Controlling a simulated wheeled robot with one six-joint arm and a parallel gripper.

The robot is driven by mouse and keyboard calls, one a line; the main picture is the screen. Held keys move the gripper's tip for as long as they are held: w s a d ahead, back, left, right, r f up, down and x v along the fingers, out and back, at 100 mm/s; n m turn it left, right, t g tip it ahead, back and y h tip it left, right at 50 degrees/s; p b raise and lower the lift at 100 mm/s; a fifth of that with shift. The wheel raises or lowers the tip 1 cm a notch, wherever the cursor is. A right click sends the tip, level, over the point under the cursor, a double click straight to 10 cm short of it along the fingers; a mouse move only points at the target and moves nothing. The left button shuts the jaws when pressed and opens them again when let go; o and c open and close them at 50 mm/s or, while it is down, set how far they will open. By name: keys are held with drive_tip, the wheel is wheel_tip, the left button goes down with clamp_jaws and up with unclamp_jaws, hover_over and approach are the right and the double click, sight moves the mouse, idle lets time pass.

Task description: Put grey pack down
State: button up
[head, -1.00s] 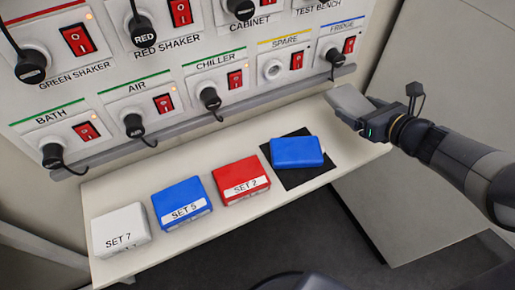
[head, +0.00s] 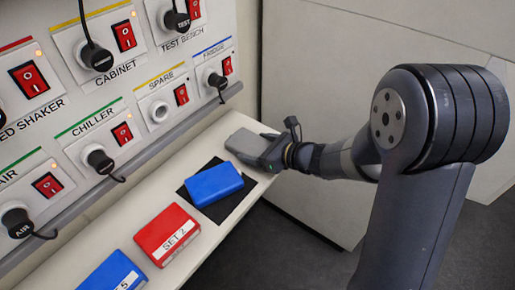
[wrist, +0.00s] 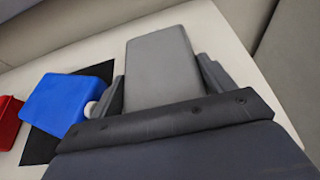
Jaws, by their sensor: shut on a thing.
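The grey pack (head: 246,146) is at the far right end of the white shelf, beyond the black mat. My gripper (head: 266,150) is shut on the grey pack. In the wrist view the pack (wrist: 160,68) lies between the two fingers of my gripper (wrist: 165,85). The pack is low over the shelf; I cannot tell whether its underside touches it. A blue pack (head: 214,184) lies on the black mat (head: 242,199), close to the left of the gripper in the wrist view.
The shelf (head: 160,206) also holds a red SET 2 pack (head: 167,233) and a blue SET 5 pack (head: 113,272). A panel of switches and plugs (head: 150,75) rises behind it. A large pale cabinet face (head: 330,60) stands to the right.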

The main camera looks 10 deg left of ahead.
drive_tip(key=o, duration=1.2)
drive_tip(key=shift+c, duration=0.2)
drive_tip(key=shift+r, duration=0.15)
drive_tip(key=p+v, duration=0.1)
drive_tip(key=v, duration=1.1)
